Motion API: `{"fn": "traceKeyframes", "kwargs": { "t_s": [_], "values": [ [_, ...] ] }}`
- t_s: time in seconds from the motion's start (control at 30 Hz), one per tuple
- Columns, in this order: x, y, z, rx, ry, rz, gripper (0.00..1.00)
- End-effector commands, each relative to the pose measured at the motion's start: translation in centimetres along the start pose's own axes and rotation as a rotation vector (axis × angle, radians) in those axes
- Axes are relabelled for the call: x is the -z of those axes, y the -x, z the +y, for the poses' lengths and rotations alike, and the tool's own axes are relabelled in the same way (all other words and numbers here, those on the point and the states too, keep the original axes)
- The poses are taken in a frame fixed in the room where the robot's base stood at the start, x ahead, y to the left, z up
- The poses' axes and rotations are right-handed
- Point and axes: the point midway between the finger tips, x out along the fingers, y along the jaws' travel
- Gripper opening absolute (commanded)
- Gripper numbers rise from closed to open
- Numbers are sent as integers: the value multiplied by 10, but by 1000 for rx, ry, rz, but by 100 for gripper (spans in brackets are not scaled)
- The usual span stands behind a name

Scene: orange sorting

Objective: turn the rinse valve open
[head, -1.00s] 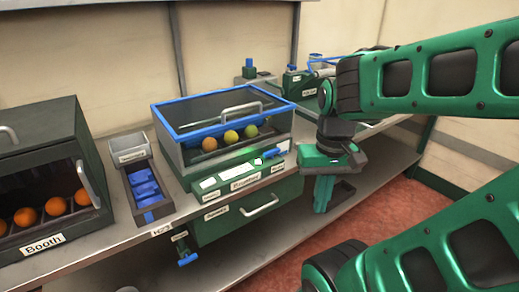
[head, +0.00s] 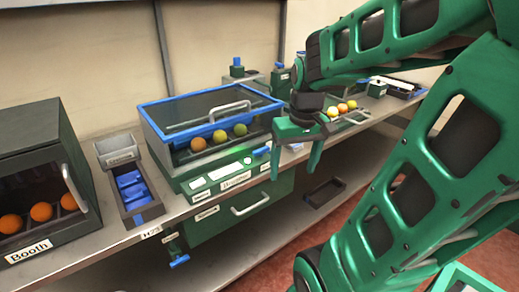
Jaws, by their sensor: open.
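My gripper (head: 295,158) is open and empty, with its fingers pointing down and spread apart. It hangs in front of the right end of the blue-rimmed glass-lidded box, near the bench's front edge. Two small dark green fittings with blue tops stand at the back of the bench: one on the left (head: 237,68) and one on the right (head: 279,76), partly behind my arm. A blue handle (head: 179,261) hangs below the bench front. I cannot read a label that tells which is the rinse valve.
The blue-rimmed box (head: 156,122) shows several fruits inside. A drawer (head: 247,204) with a grey handle is below it. The booth (head: 35,130) with oranges and a narrow bin (head: 118,155) with blue pieces stand left. More fruit (head: 342,108) lies behind my gripper.

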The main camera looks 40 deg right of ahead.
Motion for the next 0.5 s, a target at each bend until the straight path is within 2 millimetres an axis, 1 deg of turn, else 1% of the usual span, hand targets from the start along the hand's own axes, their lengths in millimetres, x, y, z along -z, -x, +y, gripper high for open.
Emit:
{"fn": "traceKeyframes", "kwargs": {
  "t_s": [0.03, 0.07, 0.1, 0.17, 0.2, 0.3, 0.4, 0.5],
  "values": [
    [28, 0, 2, 5, 38, 28, 75],
    [44, 0, 2, 10, 66, 47, 75],
    [66, 0, 2, 17, 103, 73, 75],
    [96, -1, 2, 27, 157, 114, 75],
    [115, -2, 2, 34, 190, 138, 75],
    [155, -4, 4, 50, 262, 194, 75],
    [183, -7, 5, 63, 312, 235, 75],
    [198, -8, 5, 70, 342, 260, 75]
  ]
}}
